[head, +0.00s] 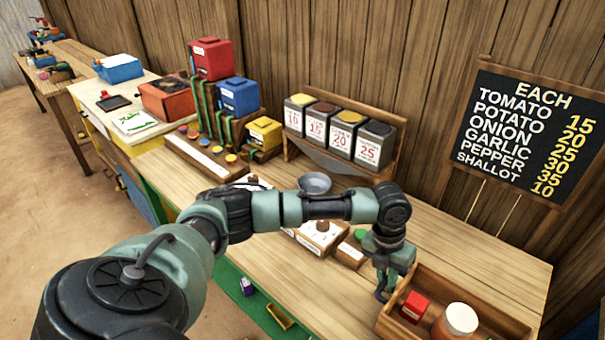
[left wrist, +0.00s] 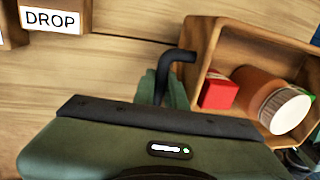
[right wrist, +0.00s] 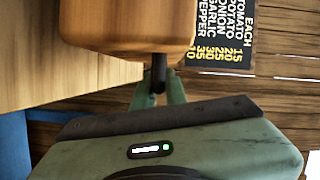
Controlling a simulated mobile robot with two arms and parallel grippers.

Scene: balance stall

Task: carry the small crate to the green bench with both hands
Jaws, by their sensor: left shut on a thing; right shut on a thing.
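The small wooden crate (head: 505,320) is at the bottom right of the head view, over the right end of the wooden table. It holds a red box (head: 414,306) and an orange jar with a white lid (head: 461,319). My left gripper (head: 383,287) is shut on the crate's dark handle, which shows in the left wrist view (left wrist: 180,56). My right gripper (right wrist: 158,92) is shut on the opposite handle, under the crate's end wall (right wrist: 135,25); it is outside the head view. I cannot tell whether the crate touches the table. No separate green bench is clearly identifiable.
The wooden table (head: 470,245) carries a rack of grey bins (head: 335,130), a metal bowl (head: 314,183) and coloured boxes (head: 238,96). A price board (head: 525,125) stands behind the crate. A green surface (head: 235,290) lies low along the table's front. Sandy floor (head: 50,190) is open at left.

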